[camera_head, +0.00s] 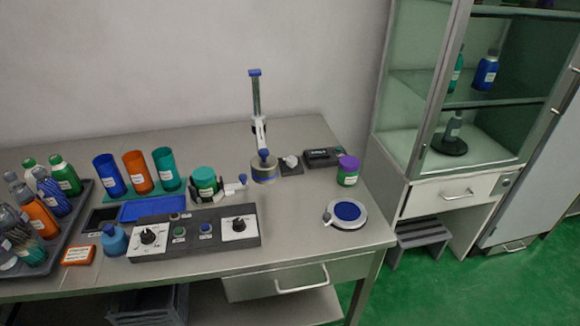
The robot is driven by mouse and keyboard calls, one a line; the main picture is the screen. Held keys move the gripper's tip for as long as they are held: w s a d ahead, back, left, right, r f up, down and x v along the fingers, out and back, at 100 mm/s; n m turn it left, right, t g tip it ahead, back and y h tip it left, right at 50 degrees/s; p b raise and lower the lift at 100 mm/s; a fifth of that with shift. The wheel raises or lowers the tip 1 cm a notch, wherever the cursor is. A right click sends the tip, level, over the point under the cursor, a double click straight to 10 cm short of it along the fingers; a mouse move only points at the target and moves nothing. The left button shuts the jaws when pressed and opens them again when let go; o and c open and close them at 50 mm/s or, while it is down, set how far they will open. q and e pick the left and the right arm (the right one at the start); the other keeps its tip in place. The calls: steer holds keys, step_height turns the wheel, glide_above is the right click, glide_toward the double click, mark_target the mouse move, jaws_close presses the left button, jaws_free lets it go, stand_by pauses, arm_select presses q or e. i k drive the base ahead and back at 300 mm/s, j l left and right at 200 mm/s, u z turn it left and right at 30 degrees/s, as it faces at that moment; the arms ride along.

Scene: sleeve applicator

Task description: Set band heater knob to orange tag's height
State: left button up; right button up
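A dark control panel (195,233) lies along the front of the table. It carries a black knob on a white dial at the left (148,236) and another at the right (239,225), with several small buttons between. The dial markings are too small to read. A small orange block with a white label (79,255) lies left of the panel; its text is unreadable. An orange sleeve (138,172) stands between a blue sleeve (110,174) and a teal one (166,169). A vertical stand (257,95) holds a round beige-grey head (264,172). Neither gripper is in view.
A dark tray of bottles (86,192) stands at the left. A green-banded jar (205,181) sits in a holder. A purple-lidded jar (348,170) and a round blue-topped disc (346,212) are at the right. A blue bottle (114,239) stands beside the panel. The table's front right is clear.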

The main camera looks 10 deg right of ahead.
mark_target(291, 161)
steer(key=i+j+u, duration=0.5)
steer(key=u, duration=0.15)
steer(key=i+j+u, duration=0.35)
steer(key=k+l+z, duration=0.15)
steer(key=z, duration=0.35)
steer(key=l+z, duration=0.5)
steer(key=k+l+z, duration=0.1)
steer(key=l+z, duration=0.15)
steer(key=z, duration=0.25)
